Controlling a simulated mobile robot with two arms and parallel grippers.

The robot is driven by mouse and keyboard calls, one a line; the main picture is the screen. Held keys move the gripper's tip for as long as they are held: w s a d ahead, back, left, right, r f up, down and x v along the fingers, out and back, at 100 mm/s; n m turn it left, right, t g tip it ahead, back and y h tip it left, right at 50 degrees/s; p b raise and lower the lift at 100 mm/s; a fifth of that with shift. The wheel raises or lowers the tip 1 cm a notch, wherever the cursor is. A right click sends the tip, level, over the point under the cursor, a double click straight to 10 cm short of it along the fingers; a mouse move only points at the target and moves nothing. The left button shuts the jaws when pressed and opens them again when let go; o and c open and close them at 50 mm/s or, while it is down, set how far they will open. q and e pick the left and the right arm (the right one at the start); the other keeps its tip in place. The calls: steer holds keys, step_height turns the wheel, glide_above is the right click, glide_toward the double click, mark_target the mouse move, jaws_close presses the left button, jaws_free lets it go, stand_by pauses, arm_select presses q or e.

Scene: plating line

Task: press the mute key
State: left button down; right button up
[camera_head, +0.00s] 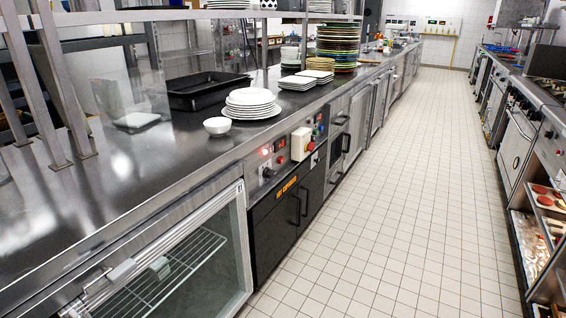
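No key that I can tell as the mute key shows in the head view. A control panel (267,161) on the counter's front has a lit red light (265,152), a small display (280,144) and dark knobs. To its right is a box with a red-and-yellow button (309,146). Further right, another small panel (319,127) carries several coloured buttons, too small to read. Neither of my grippers is in view.
A steel counter (110,180) runs along the left, bearing a white bowl (217,126), stacked white plates (251,98) and a black tray (205,86). Below are a glass-fronted cabinet (165,262) and black doors (275,226). The tiled aisle (400,200) is clear. Cooking units (515,135) line the right.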

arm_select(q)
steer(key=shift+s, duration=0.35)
arm_select(e)
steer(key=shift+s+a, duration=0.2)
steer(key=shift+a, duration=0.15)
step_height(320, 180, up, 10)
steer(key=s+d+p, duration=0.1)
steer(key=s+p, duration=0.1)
steer(key=p, duration=0.8)
steer(key=shift+p, duration=0.35)
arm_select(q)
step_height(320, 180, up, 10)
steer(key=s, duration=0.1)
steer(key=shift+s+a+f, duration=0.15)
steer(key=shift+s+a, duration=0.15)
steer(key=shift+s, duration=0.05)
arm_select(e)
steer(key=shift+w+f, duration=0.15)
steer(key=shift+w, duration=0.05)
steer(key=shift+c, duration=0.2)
